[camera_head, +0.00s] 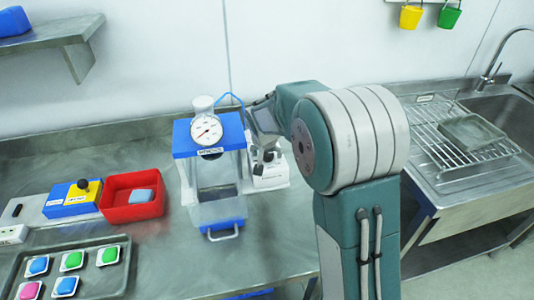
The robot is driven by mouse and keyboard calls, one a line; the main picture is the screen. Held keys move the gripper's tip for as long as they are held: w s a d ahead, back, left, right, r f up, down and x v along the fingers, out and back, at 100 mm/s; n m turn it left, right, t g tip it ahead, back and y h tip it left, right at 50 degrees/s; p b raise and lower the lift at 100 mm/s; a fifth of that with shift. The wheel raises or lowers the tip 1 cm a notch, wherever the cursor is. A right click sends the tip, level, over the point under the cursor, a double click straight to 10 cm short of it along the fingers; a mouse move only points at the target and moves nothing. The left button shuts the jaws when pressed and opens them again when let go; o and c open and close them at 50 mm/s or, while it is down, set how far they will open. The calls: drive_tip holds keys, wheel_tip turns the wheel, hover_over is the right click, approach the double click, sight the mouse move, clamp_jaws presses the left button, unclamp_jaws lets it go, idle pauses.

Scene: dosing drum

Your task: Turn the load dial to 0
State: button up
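A blue-topped clear chamber (216,180) stands on the steel bench, with a round white gauge (207,130) with a red needle on its top front edge. A white labelled unit (271,176) stands just right of the chamber. My gripper (264,158) points down at the top of this unit, partly in front of it; whether it touches is unclear. Its fingers are small and dark, and their opening cannot be made out. No part is readable as the load dial, and its setting does not show. It may be hidden by my gripper.
Left of the chamber are a red bin (119,208) with a blue block (141,196) and a blue-and-yellow box (73,200) with a black knob. A tray (105,284) of coloured pieces lies in front. A sink and rack (440,150) are at right.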

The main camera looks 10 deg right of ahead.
drive_tip(key=shift+r, duration=0.15)
drive_tip(key=v, duration=1.1)
drive_tip(key=shift+s+a+r, duration=0.15)
drive_tip(key=shift+s+r, duration=0.05)
drive_tip(key=shift+r, duration=0.1)
drive_tip(key=shift+s, duration=0.1)
drive_tip(key=s+d+r+n, duration=0.1)
drive_tip(key=s+n, duration=0.1)
drive_tip(key=s, duration=1.2)
drive_tip(key=s+d+r+n+t+y, duration=0.1)
drive_tip(key=s+r+n, duration=0.1)
drive_tip(key=s, duration=1.2)
drive_tip(key=shift+s+t+y, duration=0.3)
drive_tip(key=shift+s, duration=0.1)
drive_tip(key=shift+d, duration=0.1)
